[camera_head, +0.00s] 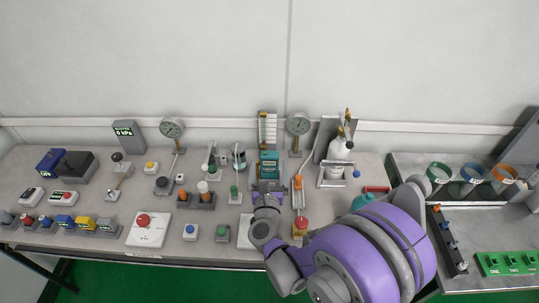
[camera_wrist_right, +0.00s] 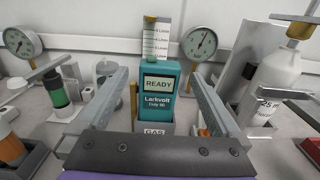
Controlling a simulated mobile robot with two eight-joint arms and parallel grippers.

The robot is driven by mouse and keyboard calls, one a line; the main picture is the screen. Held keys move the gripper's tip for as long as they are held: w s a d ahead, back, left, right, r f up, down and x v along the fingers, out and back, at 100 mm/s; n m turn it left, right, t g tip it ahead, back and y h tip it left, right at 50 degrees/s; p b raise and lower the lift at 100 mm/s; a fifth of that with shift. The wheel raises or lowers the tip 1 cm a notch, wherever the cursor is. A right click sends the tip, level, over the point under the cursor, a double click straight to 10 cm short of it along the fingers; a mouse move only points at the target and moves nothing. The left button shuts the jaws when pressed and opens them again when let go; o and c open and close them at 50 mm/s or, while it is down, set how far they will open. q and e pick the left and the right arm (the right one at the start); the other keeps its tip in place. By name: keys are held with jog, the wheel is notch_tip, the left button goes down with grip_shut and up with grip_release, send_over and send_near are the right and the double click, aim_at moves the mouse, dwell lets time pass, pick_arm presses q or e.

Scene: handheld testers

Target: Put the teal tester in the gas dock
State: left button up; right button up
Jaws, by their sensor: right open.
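The teal tester (camera_head: 269,162) stands upright near the back of the bench. In the right wrist view the tester (camera_wrist_right: 159,98) shows a lit READY screen, and its foot sits in a grey dock (camera_wrist_right: 154,131) labelled GAS. My right gripper (camera_head: 268,188) is at the front of the tester. In the right wrist view its two fingers (camera_wrist_right: 158,88) are spread wide, one on each side of the tester, with visible gaps. The gripper body hides the lower front of the dock. My left gripper does not show.
A graduated flow tube (camera_head: 267,128) stands behind the tester, with a round gauge (camera_head: 298,124) to its right. A white gas bottle (camera_head: 340,149) stands further right. Several small devices crowd the bench to the left. My right arm covers the front right.

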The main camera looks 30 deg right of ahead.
jog(key=s+a+r+n+g+y, duration=0.1)
jog(key=s+a+n+y, duration=0.2)
jog(key=a+n+y, duration=0.7)
jog(key=s+a+r+n+y, duration=0.1)
jog(key=s+a+n, duration=0.3)
jog(key=n, duration=1.1)
jog(key=s+d+f+n+g+h, duration=0.1)
jog(key=s+f+n+g, duration=0.3)
jog(key=s+n, duration=0.4)
jog(key=s+d+f+n+g, duration=0.2)
jog(key=s+f+n+g, duration=0.2)
jog(key=s+n, duration=0.5)
jog(key=shift+s+f+g+h, duration=0.15)
jog(key=shift+f+g+h, duration=0.25)
jog(key=shift+g, duration=0.4)
